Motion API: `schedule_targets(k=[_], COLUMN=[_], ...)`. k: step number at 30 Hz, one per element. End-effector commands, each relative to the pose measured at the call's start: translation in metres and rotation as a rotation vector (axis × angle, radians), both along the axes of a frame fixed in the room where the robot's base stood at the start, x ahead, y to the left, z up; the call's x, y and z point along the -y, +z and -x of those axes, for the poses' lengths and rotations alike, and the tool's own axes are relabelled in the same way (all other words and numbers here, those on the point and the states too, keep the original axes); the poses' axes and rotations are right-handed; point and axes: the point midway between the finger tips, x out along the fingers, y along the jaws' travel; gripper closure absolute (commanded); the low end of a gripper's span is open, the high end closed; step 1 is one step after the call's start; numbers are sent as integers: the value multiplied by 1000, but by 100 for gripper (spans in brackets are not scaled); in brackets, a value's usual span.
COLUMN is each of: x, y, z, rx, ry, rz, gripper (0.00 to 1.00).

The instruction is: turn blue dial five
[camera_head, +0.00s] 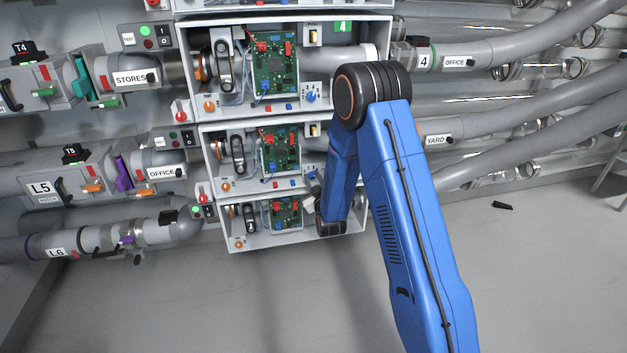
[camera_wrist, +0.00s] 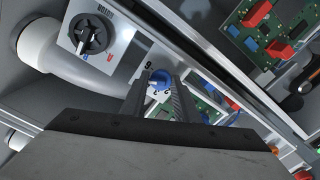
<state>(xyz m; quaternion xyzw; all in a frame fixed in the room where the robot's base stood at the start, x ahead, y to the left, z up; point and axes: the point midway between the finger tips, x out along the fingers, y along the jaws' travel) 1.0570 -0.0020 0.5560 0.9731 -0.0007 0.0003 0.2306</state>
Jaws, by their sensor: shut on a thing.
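In the wrist view my gripper (camera_wrist: 160,93) has its two fingers around a small blue dial (camera_wrist: 159,78), shut on it. The dial sits on a pale panel with printed digits around it. In the head view my blue arm hides most of the gripper and the right part of the middle box (camera_head: 214,158), so the held dial does not show there. Another blue dial (camera_head: 311,96) shows uncovered on the top box, which bears a green 4 label.
A black rotary knob (camera_wrist: 92,35) on a pale plate and a thick grey pipe (camera_wrist: 58,62) are close to the gripper in the wrist view. Green circuit boards (camera_head: 275,68) sit inside the stacked boxes. Grey hoses (camera_head: 520,45) run to the right. The floor (camera_head: 548,265) below is mostly clear.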

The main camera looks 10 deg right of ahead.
Motion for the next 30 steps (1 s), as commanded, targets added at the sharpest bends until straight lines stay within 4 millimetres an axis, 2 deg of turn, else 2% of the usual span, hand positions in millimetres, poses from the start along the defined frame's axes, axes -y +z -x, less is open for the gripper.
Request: schedule_targets(k=[19,20,21,22,30], x=[-4,-4,-4,-4,-2], y=[-2,-2,-2,-2,-1], z=[1,1,1,1,0], rx=[-4,-4,-4,-4,-2], ry=[8,8,8,7,4], rz=[59,59,59,59,58], gripper=[95,67,58,55,55])
